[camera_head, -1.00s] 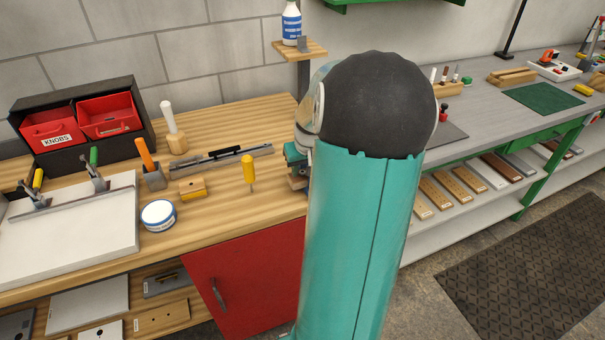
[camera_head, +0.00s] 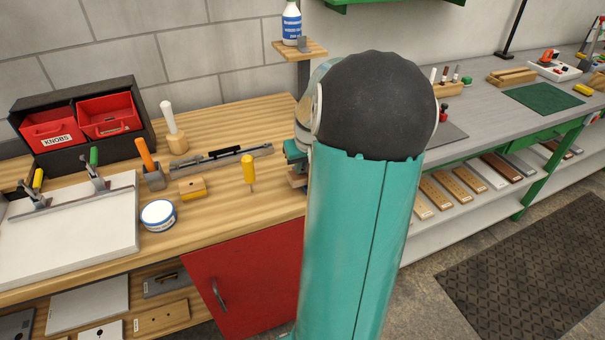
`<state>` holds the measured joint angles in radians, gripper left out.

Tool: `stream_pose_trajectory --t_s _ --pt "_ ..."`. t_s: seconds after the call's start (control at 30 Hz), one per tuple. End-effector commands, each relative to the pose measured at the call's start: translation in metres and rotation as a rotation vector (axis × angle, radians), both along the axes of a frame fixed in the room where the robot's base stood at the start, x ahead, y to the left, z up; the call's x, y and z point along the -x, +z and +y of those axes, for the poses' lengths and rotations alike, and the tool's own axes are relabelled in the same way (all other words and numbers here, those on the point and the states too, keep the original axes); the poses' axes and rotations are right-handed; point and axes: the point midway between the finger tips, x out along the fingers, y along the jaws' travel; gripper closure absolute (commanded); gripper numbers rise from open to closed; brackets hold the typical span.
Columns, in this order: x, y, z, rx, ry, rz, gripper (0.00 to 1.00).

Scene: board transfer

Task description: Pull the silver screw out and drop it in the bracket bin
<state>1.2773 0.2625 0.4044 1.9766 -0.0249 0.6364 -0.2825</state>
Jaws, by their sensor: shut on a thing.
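My own teal arm link with its black joint cover fills the middle of the view, and my gripper is hidden behind it. I cannot see the silver screw or what the jaws hold. Two red bins stand in a black rack at the far left of the wooden bench. The left bin (camera_head: 52,128) is labelled KNOBS. The label of the right bin (camera_head: 108,113) is not readable, so I cannot tell whether it is the bracket bin. A small dark teal piece (camera_head: 293,151) shows at the left edge of my arm; what it is stays unclear.
A yellow-handled screwdriver (camera_head: 249,172) stands upright on the bench. A round blue-and-white tin (camera_head: 158,215), an orange-handled tool (camera_head: 147,155) in a holder, a wooden mallet (camera_head: 172,125) and a white board (camera_head: 75,230) with clamps are left of it. A grey bench (camera_head: 480,110) lies right.

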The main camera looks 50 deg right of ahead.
Motion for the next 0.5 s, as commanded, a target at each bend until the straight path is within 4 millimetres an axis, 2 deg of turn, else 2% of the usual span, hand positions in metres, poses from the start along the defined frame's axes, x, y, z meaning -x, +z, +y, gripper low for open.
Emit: stream_pose_trajectory --t_s 0.5 --pt "0.0 0.014 0.0 0.002 0.0 -0.001 1.0"
